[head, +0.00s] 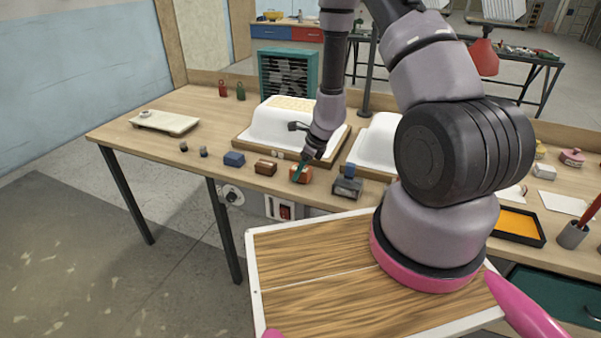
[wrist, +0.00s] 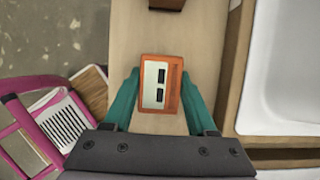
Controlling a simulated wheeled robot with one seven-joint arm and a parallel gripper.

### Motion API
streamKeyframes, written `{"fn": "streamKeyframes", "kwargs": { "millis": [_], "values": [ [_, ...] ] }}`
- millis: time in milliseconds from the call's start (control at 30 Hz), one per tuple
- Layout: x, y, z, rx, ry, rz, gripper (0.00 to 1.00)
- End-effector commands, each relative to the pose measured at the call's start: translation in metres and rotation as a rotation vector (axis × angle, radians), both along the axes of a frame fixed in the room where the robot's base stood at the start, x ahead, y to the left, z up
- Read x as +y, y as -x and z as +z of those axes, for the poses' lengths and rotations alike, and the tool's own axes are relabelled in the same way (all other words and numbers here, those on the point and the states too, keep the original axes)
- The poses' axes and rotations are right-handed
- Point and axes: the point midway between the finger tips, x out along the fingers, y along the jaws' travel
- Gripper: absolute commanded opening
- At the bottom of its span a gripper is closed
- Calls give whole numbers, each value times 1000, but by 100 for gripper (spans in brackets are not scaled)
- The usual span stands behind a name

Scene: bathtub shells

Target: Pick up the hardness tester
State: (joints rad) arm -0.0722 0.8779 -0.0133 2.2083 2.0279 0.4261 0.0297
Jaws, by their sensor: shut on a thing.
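The hardness tester appears to be the small orange box (head: 302,177) near the front edge of the long bench. In the wrist view it (wrist: 174,92) shows a pale panel with two dark windows. My gripper (head: 299,169) comes down on it from above, and its teal fingers (wrist: 160,78) stand on either side of the box, shut on it. The box looks upright and at bench height; whether it touches the bench top is hard to tell.
On the bench (head: 190,104), a brown box (head: 265,168) and a blue box (head: 234,159) sit left of the tester. A dark grey device (head: 347,187) stands close on its right. White tub shells (head: 280,125) on wooden bases lie behind. The bench's front edge is near.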

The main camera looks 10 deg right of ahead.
Motion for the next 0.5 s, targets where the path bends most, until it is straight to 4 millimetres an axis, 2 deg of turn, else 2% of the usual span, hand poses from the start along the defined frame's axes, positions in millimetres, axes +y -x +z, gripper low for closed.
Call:
{"fn": "streamKeyframes", "kwargs": {
  "millis": [233,500],
  "values": [
    [0,-1,19,-3,0,1,0],
    [-1,-1,75,-6,-1,0,0]
  ]
}}
